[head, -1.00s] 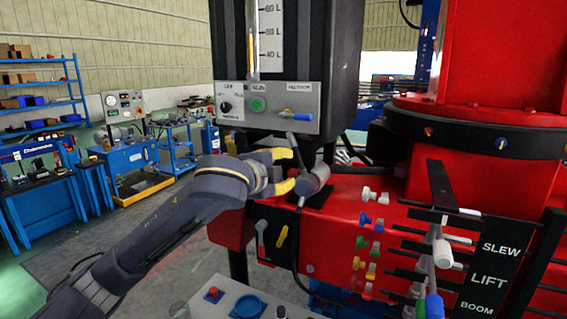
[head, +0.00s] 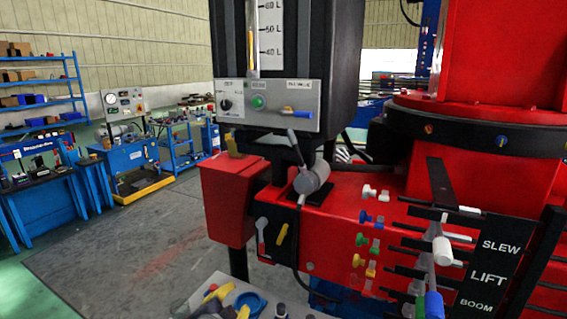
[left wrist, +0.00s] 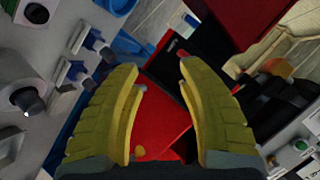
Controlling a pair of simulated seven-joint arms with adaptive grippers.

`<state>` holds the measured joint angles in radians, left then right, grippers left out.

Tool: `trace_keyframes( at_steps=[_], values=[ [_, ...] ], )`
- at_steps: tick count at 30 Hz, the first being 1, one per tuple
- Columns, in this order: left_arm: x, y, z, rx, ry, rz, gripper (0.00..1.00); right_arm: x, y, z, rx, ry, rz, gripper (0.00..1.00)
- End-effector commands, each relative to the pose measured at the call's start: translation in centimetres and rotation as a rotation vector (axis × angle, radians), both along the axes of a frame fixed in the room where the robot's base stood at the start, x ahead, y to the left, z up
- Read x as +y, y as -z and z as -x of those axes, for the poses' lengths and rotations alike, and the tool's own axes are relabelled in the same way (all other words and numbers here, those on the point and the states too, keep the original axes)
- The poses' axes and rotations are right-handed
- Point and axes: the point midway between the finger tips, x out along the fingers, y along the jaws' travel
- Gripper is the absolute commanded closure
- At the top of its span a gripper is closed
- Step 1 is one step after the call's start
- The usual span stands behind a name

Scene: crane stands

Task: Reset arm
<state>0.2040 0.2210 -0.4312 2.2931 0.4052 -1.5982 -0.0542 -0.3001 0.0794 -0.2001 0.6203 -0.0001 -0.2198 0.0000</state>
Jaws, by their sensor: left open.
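My left gripper (head: 226,302) shows at the bottom of the head view, with only parts of its yellow fingers visible over the grey console. Its arm is out of the picture. In the left wrist view, both yellow fingers of the left gripper (left wrist: 160,82) stand apart with nothing between them. The gripper is clear of the grey cylinder with a dark handle (head: 311,179) on the red crane base. My right gripper is in neither view.
The grey console (head: 185,305) is at the bottom. Several coloured valves (head: 372,217) and a lever bank beside the black SLEW, LIFT, BOOM sign (head: 490,278) are at the right. A grey control panel (head: 270,107) hangs above. Open floor (head: 130,240) lies to the left.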

Motion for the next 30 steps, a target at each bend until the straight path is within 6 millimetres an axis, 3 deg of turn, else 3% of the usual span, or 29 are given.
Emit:
trace_keyframes(
  at_steps=[1, 6, 15, 21, 30],
  values=[
    [1.0, 2.0, 1.5, 0.032, -0.033, 0.006, 0.60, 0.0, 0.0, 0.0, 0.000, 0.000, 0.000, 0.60],
    [4.7, 6.9, 6.3, 0.112, -0.150, 0.004, 0.60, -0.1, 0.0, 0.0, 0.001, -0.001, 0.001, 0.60],
    [11.5, 13.7, 16.6, 0.256, -0.358, -0.050, 0.60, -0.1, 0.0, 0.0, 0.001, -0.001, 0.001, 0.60],
    [14.6, 15.7, 21.7, 0.317, -0.445, -0.095, 0.60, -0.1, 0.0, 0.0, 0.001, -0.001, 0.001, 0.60],
    [17.7, 17.1, 27.2, 0.379, -0.530, -0.152, 0.60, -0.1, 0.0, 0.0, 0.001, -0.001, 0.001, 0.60]
  ],
)
